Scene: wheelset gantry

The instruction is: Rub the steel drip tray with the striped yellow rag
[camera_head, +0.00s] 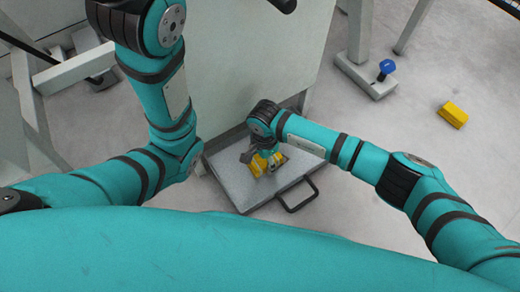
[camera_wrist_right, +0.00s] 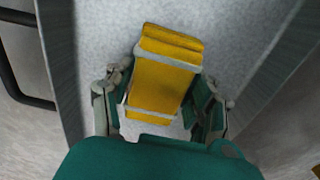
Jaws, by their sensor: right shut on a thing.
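The steel drip tray (camera_head: 240,195) lies on the floor at the foot of a pale panel, its black handle toward me. My right gripper (camera_head: 264,163) is over the tray, shut on the striped yellow rag (camera_head: 273,163). In the right wrist view the yellow rag (camera_wrist_right: 165,75), with pale stripes, sits between the fingers of the right gripper (camera_wrist_right: 160,112). The grey tray floor (camera_wrist_right: 218,28) shows behind it. I cannot tell if the rag touches the tray. My left arm comes in from the left, but its gripper is not visible.
The pale panel (camera_head: 245,60) rises right behind the tray. A yellow block (camera_head: 453,114) lies on the floor at the right. A blue knob (camera_head: 387,67) stands on a grey frame foot (camera_head: 366,85). The floor right of the tray is partly clear.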

